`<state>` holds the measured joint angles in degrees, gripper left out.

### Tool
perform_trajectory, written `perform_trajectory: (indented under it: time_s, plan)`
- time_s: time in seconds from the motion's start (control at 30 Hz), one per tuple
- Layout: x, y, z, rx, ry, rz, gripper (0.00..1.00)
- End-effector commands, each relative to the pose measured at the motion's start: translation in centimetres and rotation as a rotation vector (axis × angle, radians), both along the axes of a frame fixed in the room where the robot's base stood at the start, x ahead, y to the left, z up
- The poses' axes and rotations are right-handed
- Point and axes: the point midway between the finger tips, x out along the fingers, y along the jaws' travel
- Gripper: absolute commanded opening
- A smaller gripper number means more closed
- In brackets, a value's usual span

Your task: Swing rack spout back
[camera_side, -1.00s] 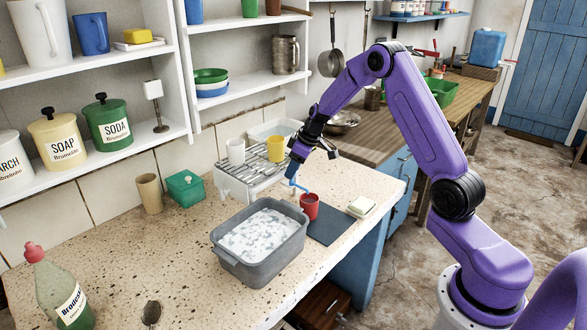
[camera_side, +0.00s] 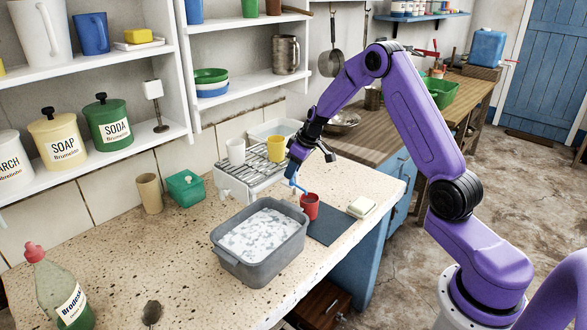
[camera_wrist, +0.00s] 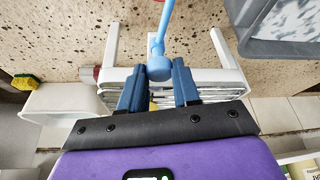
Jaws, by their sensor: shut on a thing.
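The light blue spout (camera_side: 298,185) is a thin bent tube at the front right of the white drip rack (camera_side: 238,187). In the wrist view the spout (camera_wrist: 166,28) runs up from a round blue knob. My gripper (camera_wrist: 158,80) is shut on the spout at this knob, one dark blue finger on each side. In the side view my gripper (camera_side: 294,170) reaches down beside the rack's right end and partly hides the spout's upper part. The spout's free end is close to the red mug (camera_side: 310,207), near its rim. I cannot tell whether they touch.
A grey tub (camera_side: 233,262) of sudsy water stands in front of the rack. A white cup (camera_side: 236,151) and a yellow cup (camera_side: 276,149) stand on the rack. A dark mat (camera_side: 325,229) and pale soap (camera_side: 361,207) lie to the right.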

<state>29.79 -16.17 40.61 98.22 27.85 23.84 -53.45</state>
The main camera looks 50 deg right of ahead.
Motion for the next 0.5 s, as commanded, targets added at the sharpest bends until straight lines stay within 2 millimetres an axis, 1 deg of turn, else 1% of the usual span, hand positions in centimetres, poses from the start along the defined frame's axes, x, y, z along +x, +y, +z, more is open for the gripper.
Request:
perform_trajectory:
  time_s: [0.5]
  plan:
    - [-0.08, 0.31, 0.03, -0.002, 0.001, -0.393, 0.01]
